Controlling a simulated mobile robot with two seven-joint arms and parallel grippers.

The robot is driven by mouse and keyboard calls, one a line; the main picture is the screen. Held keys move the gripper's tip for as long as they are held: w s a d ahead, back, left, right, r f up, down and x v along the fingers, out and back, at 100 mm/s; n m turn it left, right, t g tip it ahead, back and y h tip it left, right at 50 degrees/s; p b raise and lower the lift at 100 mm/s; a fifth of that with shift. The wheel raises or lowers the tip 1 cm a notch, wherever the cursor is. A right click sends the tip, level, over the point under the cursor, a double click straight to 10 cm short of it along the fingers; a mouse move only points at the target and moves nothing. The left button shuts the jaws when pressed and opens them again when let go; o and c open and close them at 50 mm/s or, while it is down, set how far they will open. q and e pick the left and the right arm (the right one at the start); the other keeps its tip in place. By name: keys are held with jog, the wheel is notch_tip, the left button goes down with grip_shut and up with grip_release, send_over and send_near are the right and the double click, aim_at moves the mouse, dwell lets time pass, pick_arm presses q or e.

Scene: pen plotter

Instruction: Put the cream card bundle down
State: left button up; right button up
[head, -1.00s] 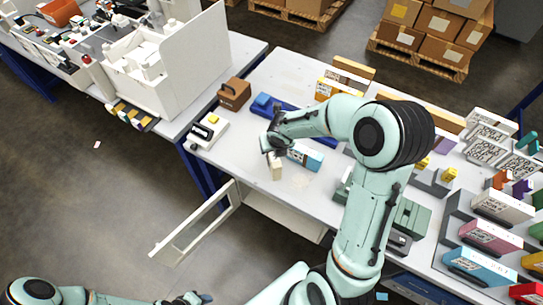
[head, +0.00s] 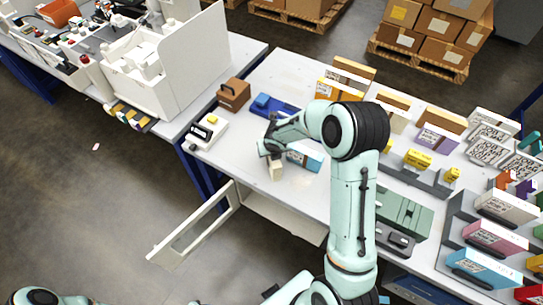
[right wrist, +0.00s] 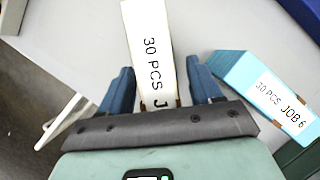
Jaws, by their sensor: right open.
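The cream card bundle (head: 276,172) stands on the white table near its front edge. In the right wrist view the cream bundle (right wrist: 148,45) shows a "30 PCS J" label, the rest of it hidden by the gripper. My right gripper (head: 270,150) is at the bundle. In the right wrist view its blue fingers (right wrist: 157,88) are open, one on each side of the bundle, with gaps showing. Only part of my left arm shows at the bottom left of the head view; its gripper is out of the picture.
A light blue bundle (head: 312,160) marked "JOB 6" in the right wrist view (right wrist: 265,85) lies close on the right. A white device (head: 205,132), a brown box (head: 234,95) and a blue tray (head: 285,108) stand to the left and behind. Racks of coloured bundles (head: 485,265) fill the right side.

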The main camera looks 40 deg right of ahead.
pick_arm(q)
jog(key=shift+f, duration=0.1)
pick_arm(e)
jog(key=shift+f, duration=0.25)
dwell(0.4)
grip_shut()
